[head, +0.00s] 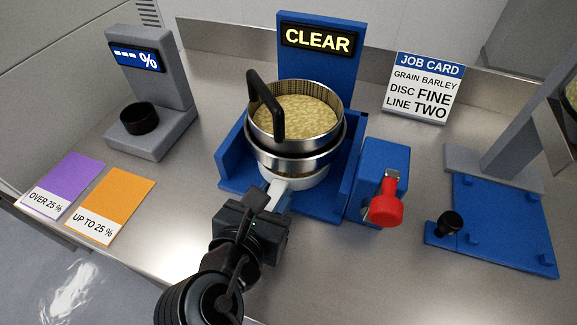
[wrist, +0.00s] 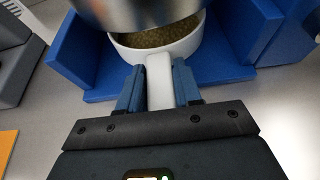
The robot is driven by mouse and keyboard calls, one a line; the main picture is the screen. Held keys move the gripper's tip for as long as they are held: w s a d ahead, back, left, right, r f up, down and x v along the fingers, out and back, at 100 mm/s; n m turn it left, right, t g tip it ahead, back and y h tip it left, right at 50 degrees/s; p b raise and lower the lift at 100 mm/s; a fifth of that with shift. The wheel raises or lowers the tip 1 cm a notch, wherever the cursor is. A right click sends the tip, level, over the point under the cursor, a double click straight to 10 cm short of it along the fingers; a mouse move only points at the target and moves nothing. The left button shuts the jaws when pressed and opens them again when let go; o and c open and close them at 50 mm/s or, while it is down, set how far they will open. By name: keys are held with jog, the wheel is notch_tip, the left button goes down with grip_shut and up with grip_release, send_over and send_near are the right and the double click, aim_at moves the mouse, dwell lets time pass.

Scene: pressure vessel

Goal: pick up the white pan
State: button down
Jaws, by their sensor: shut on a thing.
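The white pan (head: 311,178) sits low in the blue stand (head: 233,171), under a stack of steel sieve rings. In the wrist view the white pan (wrist: 194,40) shows its rim, with brown grainy matter inside, and its white handle (wrist: 160,82) points toward me. My gripper (wrist: 159,88) is shut on that handle, one blue finger on each side. In the head view my gripper (head: 277,190) reaches in from the front. The steel sieve (head: 308,139) above holds pale grain and has a black handle. Much of the pan is hidden by the sieves.
A display reading CLEAR (head: 318,40) stands behind. A red-knobbed lever (head: 386,207) is close at the right of the stand. A grey scale (head: 158,104) with a black cup, purple and orange cards (head: 118,204), a job card (head: 422,88) and a blue plate (head: 505,225) stand around. The front counter is clear.

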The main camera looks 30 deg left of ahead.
jog(key=shift+r, duration=0.1)
jog(key=shift+r, duration=0.45)
notch_tip(320, 180, up, 2)
jog(key=shift+r, duration=0.1)
jog(key=s+d+b, duration=0.1)
jog(key=s+d, duration=0.3)
jog(key=s, duration=1.3)
jog(key=shift+s, duration=0.25)
jog(key=shift+d+r, duration=0.1)
jog(key=shift+d, duration=0.05)
